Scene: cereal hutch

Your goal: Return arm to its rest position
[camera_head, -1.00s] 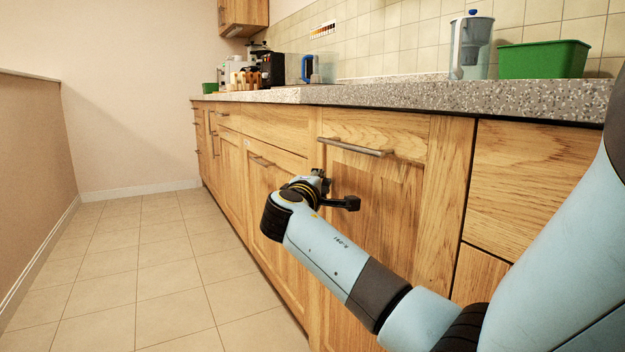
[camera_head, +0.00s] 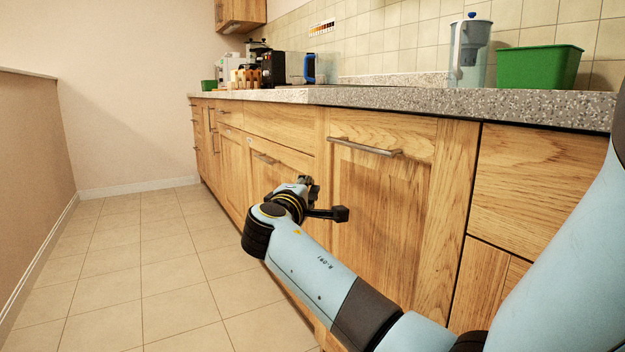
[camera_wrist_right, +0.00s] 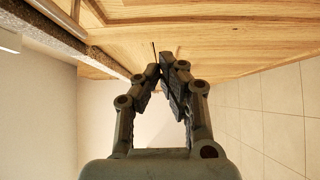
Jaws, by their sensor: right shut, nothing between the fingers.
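My right gripper (camera_head: 309,186) is in front of the wooden lower cabinets, below the counter's edge. My blue right arm reaches to it from the lower right, and the wrist partly hides it. In the right wrist view the fingers (camera_wrist_right: 161,70) are brought together at the tips with nothing between them. The cabinet front (camera_wrist_right: 190,22) runs across the top of that view, beyond the fingertips. My left gripper is in neither view.
The closed cabinet door with a bar handle (camera_head: 365,146) is close to the right of the gripper. The speckled counter (camera_head: 420,97) overhangs above, bearing a water jug (camera_head: 470,55) and a green tub (camera_head: 540,67). The tiled floor (camera_head: 130,265) on the left is clear.

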